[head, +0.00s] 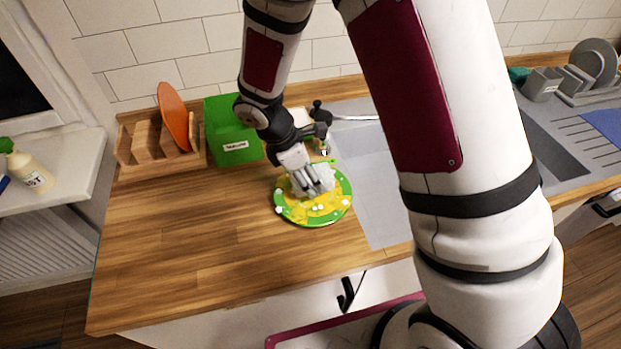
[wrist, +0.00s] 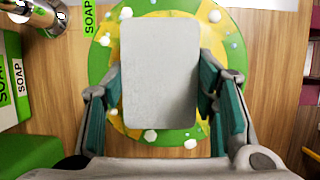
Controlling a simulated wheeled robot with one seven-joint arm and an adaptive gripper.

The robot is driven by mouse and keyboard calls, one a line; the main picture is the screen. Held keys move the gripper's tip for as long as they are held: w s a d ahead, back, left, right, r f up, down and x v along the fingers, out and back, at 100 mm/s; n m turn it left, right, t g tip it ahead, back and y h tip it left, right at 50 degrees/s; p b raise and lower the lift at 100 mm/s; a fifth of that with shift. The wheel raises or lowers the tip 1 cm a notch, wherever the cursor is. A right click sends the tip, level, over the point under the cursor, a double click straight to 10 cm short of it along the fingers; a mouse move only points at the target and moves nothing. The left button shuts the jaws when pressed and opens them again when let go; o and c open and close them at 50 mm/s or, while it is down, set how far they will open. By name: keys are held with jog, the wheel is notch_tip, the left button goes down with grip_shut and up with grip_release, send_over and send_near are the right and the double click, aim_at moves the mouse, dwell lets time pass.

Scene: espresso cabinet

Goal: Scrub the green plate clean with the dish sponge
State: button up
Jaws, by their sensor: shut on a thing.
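The green plate (head: 327,205) lies on the wooden counter beside the sink, with yellow smears and white foam blobs on it. It also shows in the wrist view (wrist: 98,68), partly hidden under the sponge. The dish sponge (wrist: 158,45), a pale grey block, is over the plate's middle. My gripper (head: 314,182) is shut on the sponge, one finger on each side in the wrist view (wrist: 158,80). I cannot tell whether the sponge touches the plate.
A green box (head: 228,132) stands behind the plate, left of my wrist. A wooden rack (head: 145,150) holds an orange plate (head: 173,115). The sink (head: 365,190) is right of the plate. A dish rack (head: 575,85) is far right. The counter's front left is clear.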

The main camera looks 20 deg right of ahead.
jog(key=shift+r+p, duration=0.7)
jog(key=shift+r, duration=1.55)
jog(key=shift+r+p, duration=0.5)
jog(key=shift+r, duration=1)
